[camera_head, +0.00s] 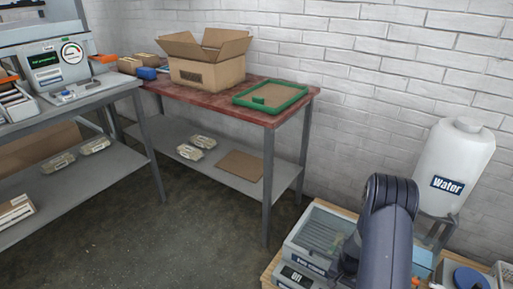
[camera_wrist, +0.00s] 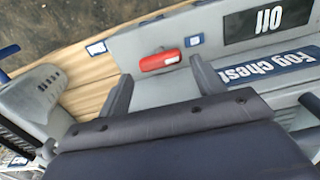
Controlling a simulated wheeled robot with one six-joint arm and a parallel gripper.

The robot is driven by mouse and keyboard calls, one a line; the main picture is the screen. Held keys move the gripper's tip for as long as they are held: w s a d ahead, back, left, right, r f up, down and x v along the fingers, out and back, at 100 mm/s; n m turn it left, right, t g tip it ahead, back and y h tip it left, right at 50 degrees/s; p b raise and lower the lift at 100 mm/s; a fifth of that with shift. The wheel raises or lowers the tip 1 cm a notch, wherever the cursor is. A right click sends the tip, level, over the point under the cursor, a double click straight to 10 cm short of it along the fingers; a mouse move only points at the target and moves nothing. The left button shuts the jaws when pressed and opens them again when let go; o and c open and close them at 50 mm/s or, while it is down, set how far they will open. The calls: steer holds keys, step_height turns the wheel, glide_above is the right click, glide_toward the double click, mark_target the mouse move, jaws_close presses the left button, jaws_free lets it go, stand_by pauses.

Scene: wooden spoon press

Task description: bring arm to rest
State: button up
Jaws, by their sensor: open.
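My gripper (camera_wrist: 162,72) shows in the wrist view with its two grey fingers apart and nothing between them. The fingers point toward a grey box labelled "Fog chest" (camera_wrist: 225,65). A red handle or switch (camera_wrist: 160,61) on the box shows just past and between the fingertips; I cannot tell whether the fingers touch the box. In the head view my arm (camera_head: 385,235) reaches down at the lower right, over the grey chest (camera_head: 320,238). My gripper is hidden there behind the arm.
A white water tank (camera_head: 454,165) stands right of my arm. A red-topped table (camera_head: 215,95) holds an open cardboard box (camera_head: 207,70) and a green-rimmed tray (camera_head: 271,86). A grey bench (camera_head: 80,100) stands at left. The floor (camera_head: 170,240) between is clear.

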step_height(320, 180, down, 4)
steer(key=shift+f+b, duration=0.1)
steer(key=shift+b, duration=0.45)
steer(key=shift+r+n+p, duration=0.5)
steer(key=shift+r+p, duration=0.05)
steer(key=shift+p, duration=0.05)
steer(key=n+p, duration=0.3)
steer(key=n, duration=0.3)
step_height(320, 180, up, 10)
steer(key=s+a+n+h+p, duration=0.1)
steer(key=n+p, duration=0.2)
steer(key=n, duration=0.2)
steer(key=shift+a+n+g, duration=0.2)
steer(key=shift+n+g, duration=0.1)
